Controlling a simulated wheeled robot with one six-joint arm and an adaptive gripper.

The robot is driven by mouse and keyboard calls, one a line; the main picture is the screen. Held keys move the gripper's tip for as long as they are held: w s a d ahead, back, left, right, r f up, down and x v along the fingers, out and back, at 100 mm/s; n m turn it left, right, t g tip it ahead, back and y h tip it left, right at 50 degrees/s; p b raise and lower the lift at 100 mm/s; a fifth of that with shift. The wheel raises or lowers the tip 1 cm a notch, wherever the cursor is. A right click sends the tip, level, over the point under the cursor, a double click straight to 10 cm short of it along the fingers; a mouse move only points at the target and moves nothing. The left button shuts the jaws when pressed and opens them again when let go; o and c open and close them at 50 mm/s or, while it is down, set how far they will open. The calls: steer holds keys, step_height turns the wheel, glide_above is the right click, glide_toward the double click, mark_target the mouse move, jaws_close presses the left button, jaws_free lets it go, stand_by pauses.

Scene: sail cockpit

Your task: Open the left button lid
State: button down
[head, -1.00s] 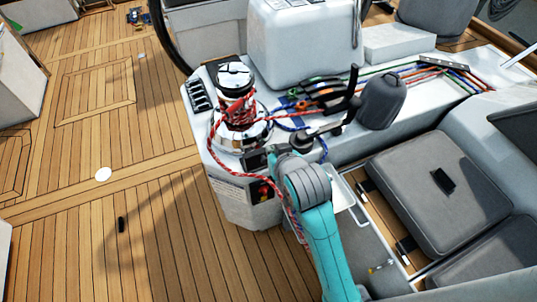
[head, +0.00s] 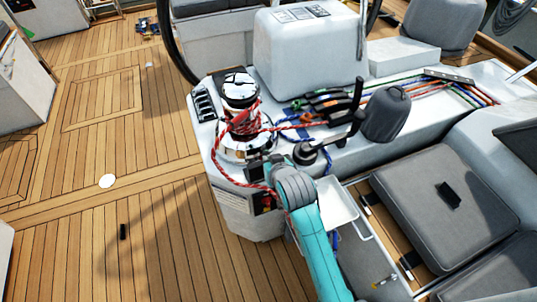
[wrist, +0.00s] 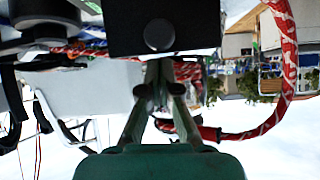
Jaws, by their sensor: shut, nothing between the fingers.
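My gripper (wrist: 160,68) is shut and empty in the wrist view, its fingers close together just below a black block (wrist: 165,25) with a round grey disc. I cannot tell whether this block is the left button lid. In the head view my teal arm reaches the front edge of the white console (head: 225,195), below the winch (head: 240,115). The arm hides the fingertips there. Dark parts show beside the arm's end, but no button lid can be made out clearly. A red-and-white rope (wrist: 284,60) hangs to the right in the wrist view.
The rope also wraps the winch and loops down near my arm in the head view. A black lever (head: 350,115) and a grey covered part (head: 386,112) stand to the right. The wooden deck (head: 120,220) is largely clear at left.

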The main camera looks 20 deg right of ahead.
steer(key=shift+s+f, duration=0.3)
steer(key=shift+s, duration=0.25)
steer(key=shift+s+a+f, duration=0.1)
steer(key=shift+s+f, duration=0.15)
steer(key=shift+s, duration=0.35)
steer(key=shift+s+f, duration=0.2)
steer(key=shift+s, duration=0.35)
